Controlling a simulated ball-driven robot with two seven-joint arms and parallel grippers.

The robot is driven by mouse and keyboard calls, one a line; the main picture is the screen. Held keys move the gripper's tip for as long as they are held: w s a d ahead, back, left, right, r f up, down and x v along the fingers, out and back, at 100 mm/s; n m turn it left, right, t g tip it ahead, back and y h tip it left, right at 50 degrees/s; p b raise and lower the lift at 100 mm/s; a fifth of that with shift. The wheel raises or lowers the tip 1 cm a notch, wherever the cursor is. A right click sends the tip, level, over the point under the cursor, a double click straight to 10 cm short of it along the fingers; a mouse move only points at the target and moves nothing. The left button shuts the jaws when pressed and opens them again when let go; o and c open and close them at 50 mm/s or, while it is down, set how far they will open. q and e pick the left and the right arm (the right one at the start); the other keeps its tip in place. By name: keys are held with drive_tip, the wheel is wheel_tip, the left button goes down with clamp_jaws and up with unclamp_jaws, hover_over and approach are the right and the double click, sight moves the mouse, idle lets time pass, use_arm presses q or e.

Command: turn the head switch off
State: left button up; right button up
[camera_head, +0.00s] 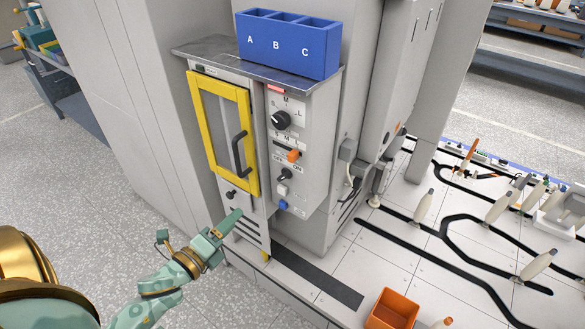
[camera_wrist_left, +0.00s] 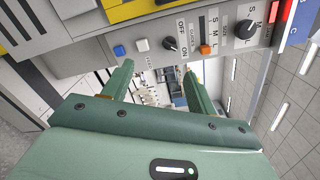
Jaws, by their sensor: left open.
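The control panel (camera_head: 300,142) is on the front of the grey machine, right of the yellow-framed door. A black rotary knob with OFF and ON labels (camera_wrist_left: 169,43) is on it; it also shows in the head view (camera_head: 285,175). It is the likely head switch, but I cannot read its name or tell its setting. My left gripper (camera_head: 226,224) is open and empty, below and left of this knob in the head view. In the left wrist view, its two fingers (camera_wrist_left: 160,66) are apart, with the knob beyond them. My right gripper is not in view.
An orange slider (camera_head: 293,155), a larger black size knob (camera_head: 281,120), a white button (camera_head: 283,190) and a blue button (camera_head: 283,204) are close around. The yellow door (camera_head: 206,120) has a black handle. A blue A-B-C bin (camera_head: 318,55) stands on top.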

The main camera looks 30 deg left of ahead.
use_arm(q)
drive_tip(key=w+r+m, duration=0.1)
drive_tip(key=m+b, duration=0.2)
approach(280, 178)
drive_tip(key=shift+h, duration=0.3)
drive_tip(key=w, duration=0.9)
drive_tip(key=shift+w+d+f, duration=0.1)
drive_tip(key=shift+w+f, duration=0.05)
drive_tip(key=shift+f, duration=0.05)
drive_tip(key=shift+p, duration=0.3)
drive_tip(key=c, duration=1)
